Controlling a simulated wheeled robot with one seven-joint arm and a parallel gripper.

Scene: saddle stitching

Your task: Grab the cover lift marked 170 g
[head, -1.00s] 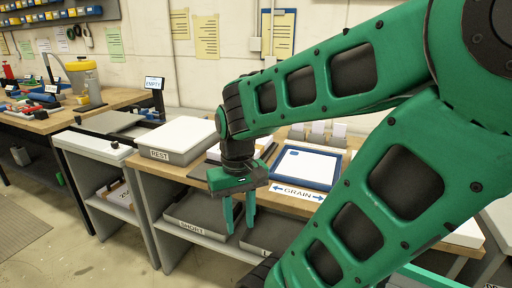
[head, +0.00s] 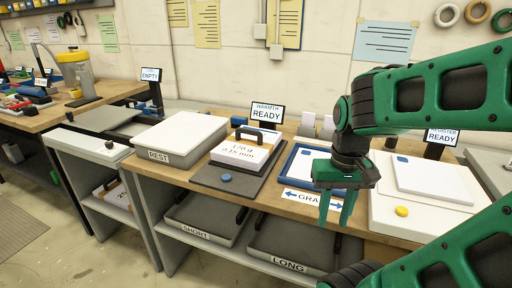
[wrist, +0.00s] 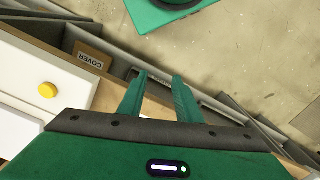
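The cover lift marked 170 g (head: 240,154) is a white block of sheets with a black handle on top. Its front reads 170 g and 0.18 mm. It rests on a dark grey board (head: 205,182) on the wooden bench in the head view. My gripper (head: 337,210) is to the right of the lift and nearer the camera, pointing down near the GRAIN label. Its green fingers are apart with nothing between them, as the wrist view (wrist: 158,88) also shows. The lift is not seen in the wrist view.
The WARMTH READY display (head: 267,113) stands behind the lift. The REST box (head: 180,133) is left of it, and a blue-framed tray (head: 288,168) is right. A white station with a yellow button (head: 401,211) stands farther right. Another handled block (head: 117,194) sits on a lower left shelf.

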